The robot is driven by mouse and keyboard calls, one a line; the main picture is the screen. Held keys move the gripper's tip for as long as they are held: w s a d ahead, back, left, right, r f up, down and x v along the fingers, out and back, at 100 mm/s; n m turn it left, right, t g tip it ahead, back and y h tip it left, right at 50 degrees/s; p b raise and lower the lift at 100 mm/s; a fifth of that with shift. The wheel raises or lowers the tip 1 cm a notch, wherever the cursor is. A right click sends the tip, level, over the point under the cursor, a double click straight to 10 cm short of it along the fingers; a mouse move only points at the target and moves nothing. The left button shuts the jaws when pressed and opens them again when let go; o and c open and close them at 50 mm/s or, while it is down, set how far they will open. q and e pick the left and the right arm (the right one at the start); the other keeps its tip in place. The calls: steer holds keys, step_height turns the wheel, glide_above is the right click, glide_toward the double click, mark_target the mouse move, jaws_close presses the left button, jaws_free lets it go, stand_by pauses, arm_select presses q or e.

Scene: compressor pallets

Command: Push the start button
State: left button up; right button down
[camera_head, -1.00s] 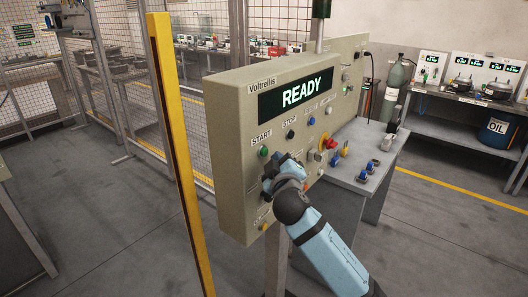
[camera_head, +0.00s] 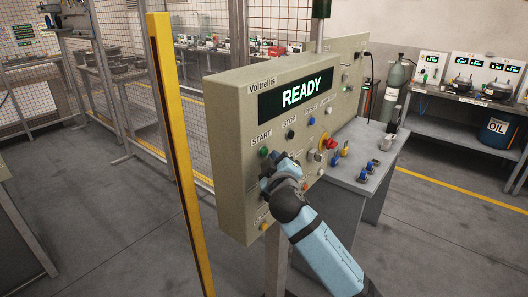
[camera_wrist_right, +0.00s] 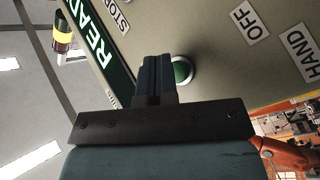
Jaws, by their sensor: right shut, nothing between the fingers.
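The start button is a small green button (camera_head: 264,152) under the START label on the beige control panel (camera_head: 232,190). The panel's display (camera_head: 297,94) reads READY. In the right wrist view the green button (camera_wrist_right: 182,71) sits in a pale ring, just beyond and to the right of my fingertips, partly hidden by them. My right gripper (camera_head: 270,162) is shut and empty, with its tips at or just below the button; I cannot tell whether they touch it. The right wrist view also shows the closed fingers (camera_wrist_right: 155,70). My left gripper is not in view.
A black stop button (camera_head: 291,134), a blue button (camera_head: 312,121) and a red knob (camera_head: 330,142) are on the same panel. A yellow post (camera_head: 180,150) stands left of it. A grey table (camera_head: 368,170) with small parts stands behind right.

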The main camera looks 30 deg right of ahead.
steer(key=shift+w+a, duration=0.2)
steer(key=shift+w, duration=0.3)
stand_by(0.5)
steer(key=shift+s, duration=0.15)
steer(key=shift+s+d, duration=0.35)
steer(key=shift+s, duration=0.5)
steer(key=s, duration=0.1)
steer(key=s+d+p, duration=0.1)
steer(key=s, duration=0.1)
steer(key=s+d, duration=0.1)
steer(key=s, duration=0.1)
steer(key=shift+s+d+p, duration=0.15)
steer(key=shift+s+p, duration=0.05)
steer(key=shift+p, duration=0.1)
stand_by(0.6)
